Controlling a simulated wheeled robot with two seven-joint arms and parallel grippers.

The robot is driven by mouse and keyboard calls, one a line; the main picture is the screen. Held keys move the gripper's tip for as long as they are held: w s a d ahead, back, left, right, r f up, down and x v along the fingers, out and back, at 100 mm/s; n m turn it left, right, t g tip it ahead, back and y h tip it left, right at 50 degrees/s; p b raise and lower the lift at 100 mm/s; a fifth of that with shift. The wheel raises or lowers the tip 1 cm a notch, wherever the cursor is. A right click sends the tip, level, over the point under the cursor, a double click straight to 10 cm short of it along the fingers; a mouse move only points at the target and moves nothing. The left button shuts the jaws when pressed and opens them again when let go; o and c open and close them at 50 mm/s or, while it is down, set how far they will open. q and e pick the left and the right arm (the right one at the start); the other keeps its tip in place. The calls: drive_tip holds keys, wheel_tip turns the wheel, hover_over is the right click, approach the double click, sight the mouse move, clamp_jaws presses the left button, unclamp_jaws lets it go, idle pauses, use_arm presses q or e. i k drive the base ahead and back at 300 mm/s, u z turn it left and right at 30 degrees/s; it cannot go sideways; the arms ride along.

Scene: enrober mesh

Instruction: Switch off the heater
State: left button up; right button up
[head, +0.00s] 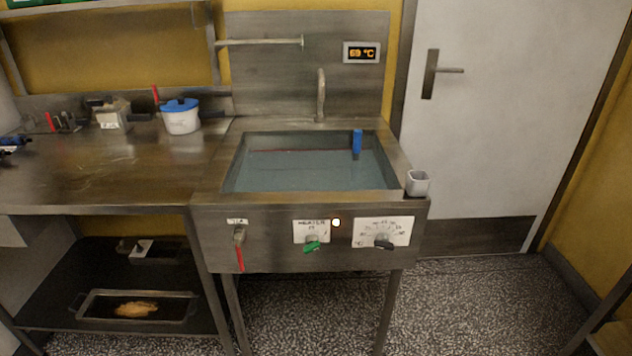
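The heater switch is a green knob (312,246) on a white label plate (311,230) that reads something like "heater". It is on the front panel of the steel sink (280,210), and its handle is tilted. A small round lamp (336,222) beside the plate glows warm white. Right of it, a black knob (384,245) sits on a white dial plate (402,229). A red-handled lever (240,257) hangs at the panel's left. The display (361,52) above the sink reads about 69 °C. Neither gripper is in view.
The basin holds water (300,178) with a blue-topped object (357,141) standing in it. A steel table (110,170) with a blue-lidded pot (181,117) stands left. A small cup (417,183) is at the sink's right corner. The floor (480,310) in front is clear.

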sight(313, 243)
drive_tip(key=k, duration=1.25)
drive_tip(key=u, duration=0.9)
drive_tip(key=i, duration=1.65)
drive_tip(key=z, duration=0.95)
